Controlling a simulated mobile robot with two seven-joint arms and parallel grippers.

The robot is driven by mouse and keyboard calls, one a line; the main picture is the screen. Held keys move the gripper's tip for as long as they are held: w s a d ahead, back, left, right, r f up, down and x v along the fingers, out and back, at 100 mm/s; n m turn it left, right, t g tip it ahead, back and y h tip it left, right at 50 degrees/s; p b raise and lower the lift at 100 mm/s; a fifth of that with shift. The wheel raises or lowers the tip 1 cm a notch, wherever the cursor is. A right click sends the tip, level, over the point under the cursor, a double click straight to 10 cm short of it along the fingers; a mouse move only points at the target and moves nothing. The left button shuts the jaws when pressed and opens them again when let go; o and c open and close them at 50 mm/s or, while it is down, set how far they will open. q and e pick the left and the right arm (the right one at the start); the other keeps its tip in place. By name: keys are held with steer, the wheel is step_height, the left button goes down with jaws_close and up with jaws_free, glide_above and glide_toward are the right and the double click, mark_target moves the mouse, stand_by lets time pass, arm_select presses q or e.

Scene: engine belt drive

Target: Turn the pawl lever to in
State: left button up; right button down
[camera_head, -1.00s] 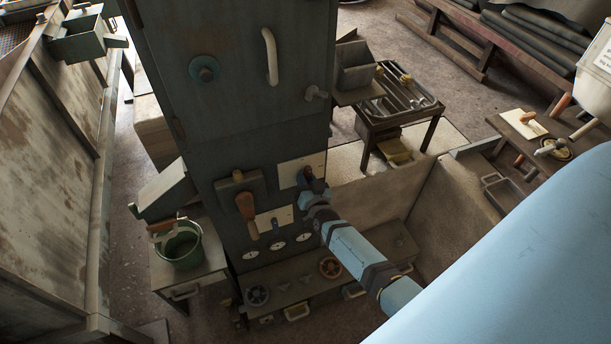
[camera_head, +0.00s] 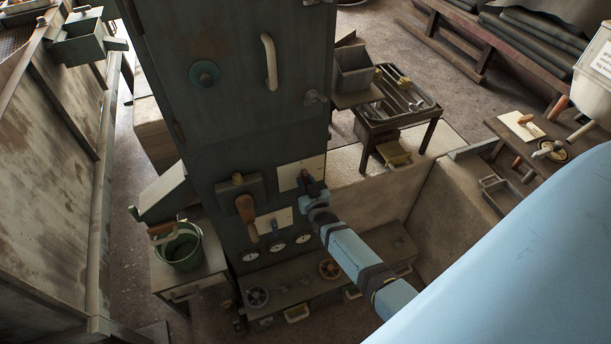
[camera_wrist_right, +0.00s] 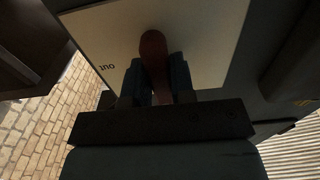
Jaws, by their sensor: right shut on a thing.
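The pawl lever (camera_wrist_right: 153,52) shows in the right wrist view as a dark red, rounded handle in front of a pale plate (camera_wrist_right: 205,45). The word "OUT" stands upside down on the plate, left of the lever. My right gripper (camera_wrist_right: 157,82) is shut on the lever, with one dark finger on each side of it. In the head view my right gripper (camera_head: 311,190) is at the pale plate (camera_head: 315,164) on the front of the dark cabinet (camera_head: 235,120). There it hides most of the lever. My left gripper is not in view.
A wooden-handled lever (camera_head: 245,207), a small blue lever (camera_head: 275,225) and several dials sit left of my right gripper. A green bucket (camera_head: 181,247) stands at left, and a low wall (camera_head: 365,195) is at right.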

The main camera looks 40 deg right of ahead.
steer(key=c, duration=1)
jaws_free()
steer(key=shift+s, duration=0.1)
steer(key=b+v, duration=0.1)
steer(key=v, duration=1.2)
steer(key=shift+s+b, duration=0.3)
steer(key=shift+s, duration=0.05)
steer(key=shift+a, duration=0.1)
steer(key=s+a+r+n+g+y, duration=0.2)
steer(key=s+a+n+g+y, duration=0.3)
steer(key=s+a, duration=0.9)
steer(key=g+y, duration=0.1)
steer(key=y, duration=0.1)
steer(key=shift+r+n+y, duration=0.3)
